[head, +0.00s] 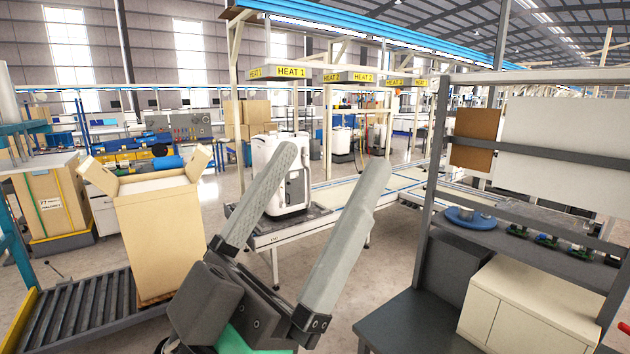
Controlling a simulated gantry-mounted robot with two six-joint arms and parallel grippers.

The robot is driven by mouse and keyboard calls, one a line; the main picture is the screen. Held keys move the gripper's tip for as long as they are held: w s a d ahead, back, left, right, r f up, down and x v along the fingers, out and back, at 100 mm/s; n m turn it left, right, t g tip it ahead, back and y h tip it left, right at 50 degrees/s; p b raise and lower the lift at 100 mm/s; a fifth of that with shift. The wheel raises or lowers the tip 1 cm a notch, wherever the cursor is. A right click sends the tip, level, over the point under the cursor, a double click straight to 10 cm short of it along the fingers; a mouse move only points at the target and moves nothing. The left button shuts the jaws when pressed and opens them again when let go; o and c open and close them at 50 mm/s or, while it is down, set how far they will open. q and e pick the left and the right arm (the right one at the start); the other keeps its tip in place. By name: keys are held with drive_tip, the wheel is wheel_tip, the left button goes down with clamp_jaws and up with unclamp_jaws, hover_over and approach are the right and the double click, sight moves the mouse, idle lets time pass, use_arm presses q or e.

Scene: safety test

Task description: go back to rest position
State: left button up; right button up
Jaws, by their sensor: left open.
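My left gripper (338,190) stands large in the lower middle of the head view. Its two long grey fingers point up and to the right and are spread apart. The gripper touches nothing that I can see. My right gripper is not in view.
An open cardboard box (155,235) stands on a roller conveyor (85,305) at the left. A white machine (290,175) sits on the line behind my fingers. A grey workbench (420,325) with a cream cabinet (530,310) stands at the right. Bare floor lies between.

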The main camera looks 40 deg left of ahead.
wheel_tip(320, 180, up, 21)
drive_tip(key=p, duration=2)
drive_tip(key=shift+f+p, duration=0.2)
drive_tip(key=shift+p, duration=0.1)
